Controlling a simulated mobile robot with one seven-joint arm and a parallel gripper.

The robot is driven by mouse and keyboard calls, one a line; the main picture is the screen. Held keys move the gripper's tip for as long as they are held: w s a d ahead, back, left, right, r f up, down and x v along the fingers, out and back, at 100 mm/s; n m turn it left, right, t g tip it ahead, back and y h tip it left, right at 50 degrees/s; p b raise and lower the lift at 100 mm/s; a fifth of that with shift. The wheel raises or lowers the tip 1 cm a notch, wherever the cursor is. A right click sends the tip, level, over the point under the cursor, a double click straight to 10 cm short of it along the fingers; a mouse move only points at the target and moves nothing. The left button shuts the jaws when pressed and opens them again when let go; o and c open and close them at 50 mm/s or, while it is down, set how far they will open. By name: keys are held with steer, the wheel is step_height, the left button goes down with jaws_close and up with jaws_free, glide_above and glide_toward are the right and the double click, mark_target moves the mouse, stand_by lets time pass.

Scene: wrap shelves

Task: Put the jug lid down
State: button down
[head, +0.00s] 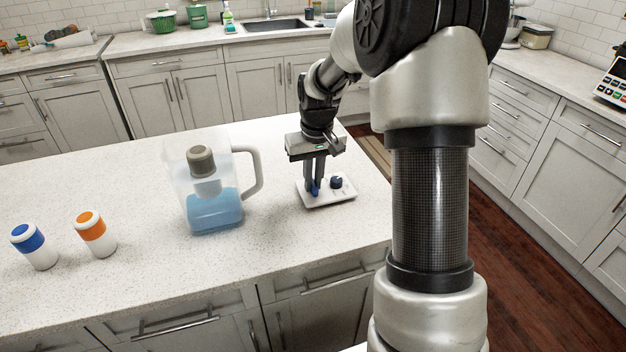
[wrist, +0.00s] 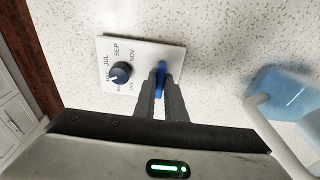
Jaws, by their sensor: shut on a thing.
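The jug lid (head: 341,195) is a white, flat, rounded rectangle with a dark dial and a blue tab. In the wrist view the lid (wrist: 148,60) shows month letters around its dial. My gripper (head: 314,190) points down and is shut on the blue tab, which shows between the fingertips in the wrist view (wrist: 161,84). The lid is level, at or just above the pale speckled counter (head: 130,180); I cannot tell if it touches. The clear jug (head: 215,212), holding blue water and a grey-capped filter, stands open-topped left of the lid.
The jug's handle (head: 254,172) points toward my gripper. The counter behind the jug and between jug and cups is clear. The counter's right edge is near the lid.

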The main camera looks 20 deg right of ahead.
steer(key=c, duration=1.8)
jaws_free()
steer(key=shift+f, duration=0.15)
